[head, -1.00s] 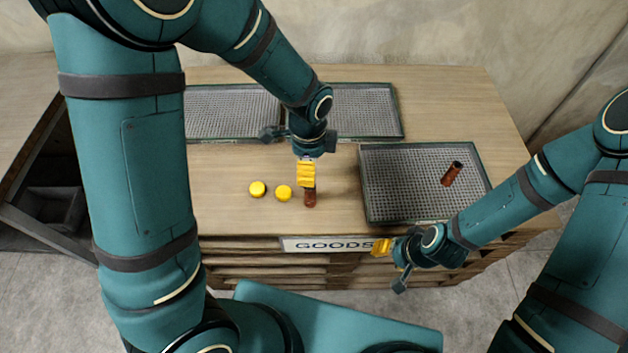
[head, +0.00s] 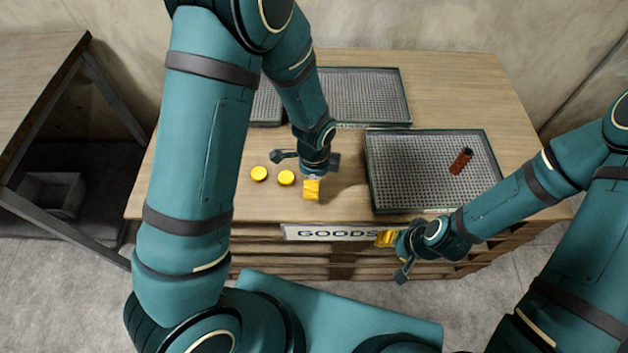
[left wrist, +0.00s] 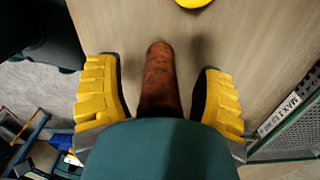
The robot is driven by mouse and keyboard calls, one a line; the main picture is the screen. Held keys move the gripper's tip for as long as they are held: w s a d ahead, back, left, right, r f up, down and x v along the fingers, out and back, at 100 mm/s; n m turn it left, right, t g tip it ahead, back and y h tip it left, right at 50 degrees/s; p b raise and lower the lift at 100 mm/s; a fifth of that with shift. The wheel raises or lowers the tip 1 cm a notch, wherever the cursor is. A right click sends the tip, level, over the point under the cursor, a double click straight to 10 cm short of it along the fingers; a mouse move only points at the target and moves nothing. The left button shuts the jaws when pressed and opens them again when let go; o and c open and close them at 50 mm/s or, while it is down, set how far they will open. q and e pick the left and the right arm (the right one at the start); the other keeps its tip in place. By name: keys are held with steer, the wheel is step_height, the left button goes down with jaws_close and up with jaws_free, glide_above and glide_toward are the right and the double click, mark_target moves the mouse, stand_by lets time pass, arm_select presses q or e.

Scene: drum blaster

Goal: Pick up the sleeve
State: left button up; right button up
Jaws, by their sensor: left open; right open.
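A brown-red sleeve (left wrist: 160,78) stands or lies on the wooden table between the two yellow fingers of my left gripper in the left wrist view, with a gap on each side. My left gripper (head: 311,188) is open and over it; in the head view the gripper hides this sleeve. A second brown-red tube (head: 461,161) with a dark end lies in the right-hand tray (head: 376,184). My right gripper (head: 386,238) is open and empty in front of the table's front edge, by the GOODS label.
Two yellow round caps (head: 259,173) (head: 286,178) lie on the table (head: 245,206) left of my left gripper. Another mesh tray (head: 365,95) stands behind, with a further one partly hidden by my left arm. The table's front edge is close to the left gripper.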

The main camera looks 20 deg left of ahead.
arm_select(q)
jaws_close()
stand_by(0.4)
